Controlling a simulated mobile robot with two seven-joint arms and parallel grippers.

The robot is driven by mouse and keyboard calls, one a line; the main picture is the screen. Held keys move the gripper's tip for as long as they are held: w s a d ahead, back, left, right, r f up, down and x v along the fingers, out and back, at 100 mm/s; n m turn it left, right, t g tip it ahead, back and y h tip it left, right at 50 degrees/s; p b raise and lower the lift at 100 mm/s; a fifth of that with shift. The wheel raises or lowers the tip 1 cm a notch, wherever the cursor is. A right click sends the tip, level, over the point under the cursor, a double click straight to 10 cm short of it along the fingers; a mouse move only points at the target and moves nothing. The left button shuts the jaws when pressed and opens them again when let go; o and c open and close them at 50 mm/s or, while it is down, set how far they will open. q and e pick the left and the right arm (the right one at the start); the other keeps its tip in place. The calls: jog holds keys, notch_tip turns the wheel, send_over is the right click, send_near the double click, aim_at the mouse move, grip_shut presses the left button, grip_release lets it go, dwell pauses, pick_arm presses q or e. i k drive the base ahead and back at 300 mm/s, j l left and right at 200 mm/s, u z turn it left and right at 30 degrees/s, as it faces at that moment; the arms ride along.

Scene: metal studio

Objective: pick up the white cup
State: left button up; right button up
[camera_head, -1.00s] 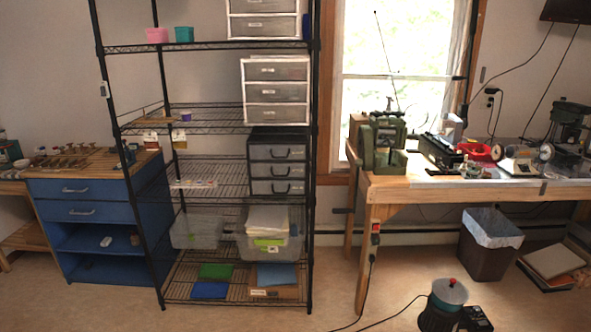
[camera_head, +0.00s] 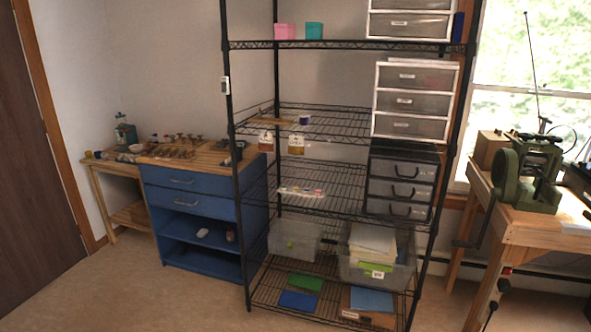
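I cannot make out a white cup for certain. A small pale round object (camera_head: 136,148) sits at the left end of the wooden bench, too small to tell whether it is a cup. A small white object (camera_head: 202,233) lies on the open shelf of the blue cabinet; its shape is unclear. Neither of my grippers is in view.
The blue cabinet (camera_head: 187,207) stands left of a black wire rack (camera_head: 333,207) with drawer units and clear bins. A wooden workbench (camera_head: 549,222) with a green machine (camera_head: 527,173) is at right. A brown door (camera_head: 35,190) is at far left. The foreground floor is clear.

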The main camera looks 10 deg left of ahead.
aim_at(105, 157)
jog(key=i+j+u, duration=0.2)
jog(key=u, duration=0.15)
jog(key=i+j+u, duration=0.2)
jog(key=u, duration=0.15)
jog(key=i+j+u, duration=0.15)
jog(key=u, duration=0.15)
jog(key=i+j+u, duration=0.1)
jog(key=i+u, duration=0.4)
jog(key=i, duration=2.15)
jog(key=i+j+z, duration=0.15)
jog(key=i, duration=1.15)
